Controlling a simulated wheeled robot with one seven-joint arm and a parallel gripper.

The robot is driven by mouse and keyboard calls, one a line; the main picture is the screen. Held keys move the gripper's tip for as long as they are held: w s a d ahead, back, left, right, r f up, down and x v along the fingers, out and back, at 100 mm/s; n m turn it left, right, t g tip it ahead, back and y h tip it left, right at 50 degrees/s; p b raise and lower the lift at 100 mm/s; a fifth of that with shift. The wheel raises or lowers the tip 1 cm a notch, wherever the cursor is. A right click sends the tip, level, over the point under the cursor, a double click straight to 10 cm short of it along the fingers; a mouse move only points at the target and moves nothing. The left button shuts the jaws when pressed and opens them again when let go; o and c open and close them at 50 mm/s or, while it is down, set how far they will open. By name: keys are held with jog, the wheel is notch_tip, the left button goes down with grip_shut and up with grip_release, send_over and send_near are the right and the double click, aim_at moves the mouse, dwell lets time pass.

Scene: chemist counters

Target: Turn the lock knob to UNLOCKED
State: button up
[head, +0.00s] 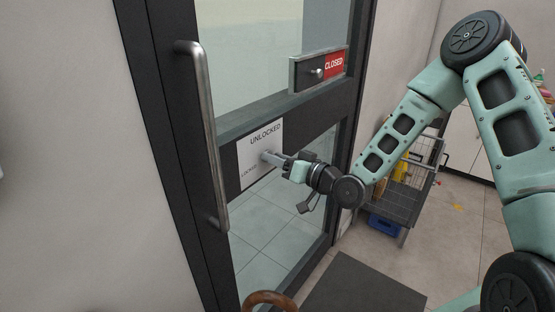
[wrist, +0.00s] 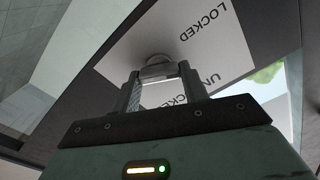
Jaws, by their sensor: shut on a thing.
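The lock knob (wrist: 157,66) is a small grey metal piece at the middle of a white plate (head: 247,170) on the dark door. The plate reads UNLOCKED at its top and LOCKED at its lower left in the head view. My gripper (head: 268,158) reaches the plate from the right. In the wrist view my gripper (wrist: 160,85) has its two fingers on either side of the knob, shut on it. In the head view the fingers hide most of the knob, and I cannot tell which word it points to.
A long vertical door handle (head: 205,130) is left of the plate. A sliding CLOSED sign (head: 333,65) is above it. A cart (head: 405,195) with a blue bin (head: 384,224) stands to the right. A dark mat (head: 365,288) lies on the floor, and a brown curved handle (head: 270,299) shows at the bottom edge.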

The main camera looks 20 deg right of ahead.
jog(key=m+p, duration=0.1)
jog(key=m, duration=1.1)
jog(key=shift+d+f+m, duration=0.1)
jog(key=shift+f+m, duration=0.05)
jog(key=shift+m, duration=0.15)
dwell(0.4)
jog(key=o, duration=1)
jog(key=shift+p+v, duration=2.2)
jog(key=shift+v, duration=6.5)
